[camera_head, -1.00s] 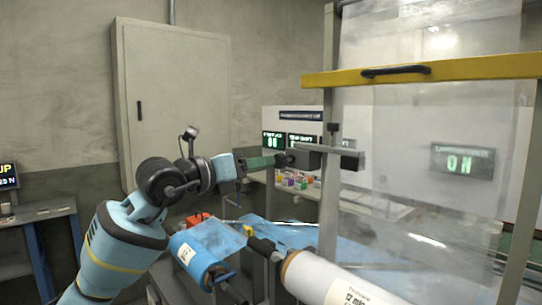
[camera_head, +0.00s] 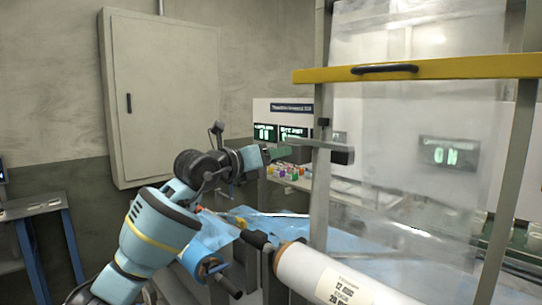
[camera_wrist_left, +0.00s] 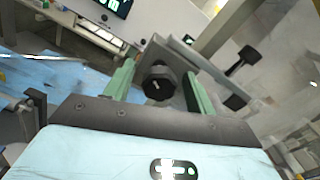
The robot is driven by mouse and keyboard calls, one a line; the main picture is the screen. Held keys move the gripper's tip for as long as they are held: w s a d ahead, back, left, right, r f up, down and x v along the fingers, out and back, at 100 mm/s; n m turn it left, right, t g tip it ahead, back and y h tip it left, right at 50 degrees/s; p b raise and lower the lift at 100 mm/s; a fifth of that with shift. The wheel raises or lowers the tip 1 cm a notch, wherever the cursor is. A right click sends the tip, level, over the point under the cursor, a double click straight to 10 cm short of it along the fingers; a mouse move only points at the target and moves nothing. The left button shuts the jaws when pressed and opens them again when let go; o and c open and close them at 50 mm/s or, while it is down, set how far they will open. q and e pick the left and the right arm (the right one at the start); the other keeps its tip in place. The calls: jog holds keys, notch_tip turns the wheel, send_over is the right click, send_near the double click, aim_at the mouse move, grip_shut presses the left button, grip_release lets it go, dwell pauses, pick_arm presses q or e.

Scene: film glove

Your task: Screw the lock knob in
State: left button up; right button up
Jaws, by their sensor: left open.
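The lock knob (camera_wrist_left: 157,84) is a dark, faceted knob with a small light mark on its face. It sits in front of a grey metal bracket in the left wrist view. My left gripper (camera_wrist_left: 160,82) is open, with one green finger on each side of the knob; I cannot tell whether either finger touches it. In the head view my left gripper (camera_head: 290,152) reaches the left end of the grey crossbar (camera_head: 325,146), and its fingers hide the knob there. My right gripper is in neither view.
An upright post (camera_head: 321,190) carries the crossbar, with a small black knob (camera_head: 323,123) above it. A yellow bar (camera_head: 420,68) with a black handle spans clear film (camera_head: 410,150). A white roll (camera_head: 335,277) and a blue roll (camera_head: 205,262) lie below.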

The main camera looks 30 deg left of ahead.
pick_arm(q)
jog(key=c, duration=1)
jog(key=shift+o, duration=0.2)
jog(key=shift+m, duration=0.3)
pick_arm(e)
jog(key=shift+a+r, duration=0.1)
pick_arm(q)
jog(key=shift+r+m+p, duration=0.1)
jog(key=shift+m+p, duration=0.2)
jog(key=shift+m, duration=0.6)
jog(key=m, duration=0.2)
jog(key=shift+m, duration=0.3)
jog(key=m, duration=0.4)
jog(key=shift+p, duration=0.4)
jog(key=shift+m, duration=1.3)
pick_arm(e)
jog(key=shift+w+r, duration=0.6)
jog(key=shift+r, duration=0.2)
